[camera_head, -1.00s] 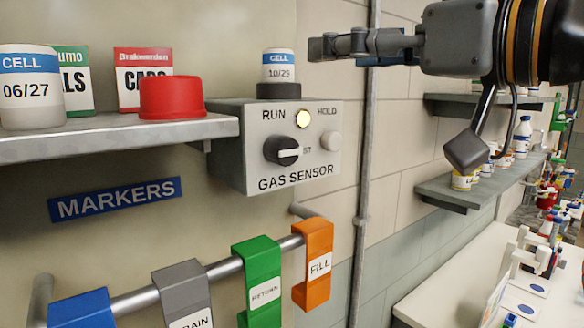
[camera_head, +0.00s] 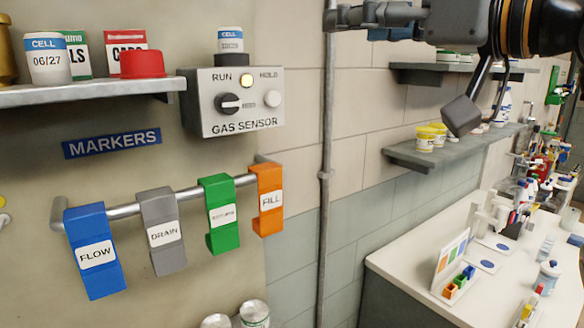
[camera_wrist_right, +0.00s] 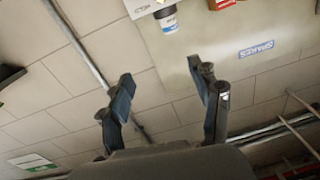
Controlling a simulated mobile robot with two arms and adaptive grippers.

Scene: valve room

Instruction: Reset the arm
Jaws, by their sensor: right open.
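My right gripper (camera_head: 370,16) is at the top of the head view, right of the gas sensor and in front of the tiled wall, with its arm coming in from the upper right. In the right wrist view its two fingers (camera_wrist_right: 160,78) are spread apart with nothing between them. My left gripper is in neither view. The grey gas sensor box (camera_head: 236,102) hangs on the wall panel with its dark knob (camera_head: 228,104) and a lit yellow lamp by RUN. A white and blue cell (camera_head: 230,40) stands on top of it; a similar cell shows in the right wrist view (camera_wrist_right: 168,22).
A rail (camera_head: 130,210) carries blue FLOW, grey DRAIN, green RETURN and orange FILL tags. A shelf (camera_head: 90,94) holds a cell, boxes and a red cap. A vertical pipe (camera_head: 326,180), a right shelf (camera_head: 405,155) and a white bench (camera_head: 400,262) stand right.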

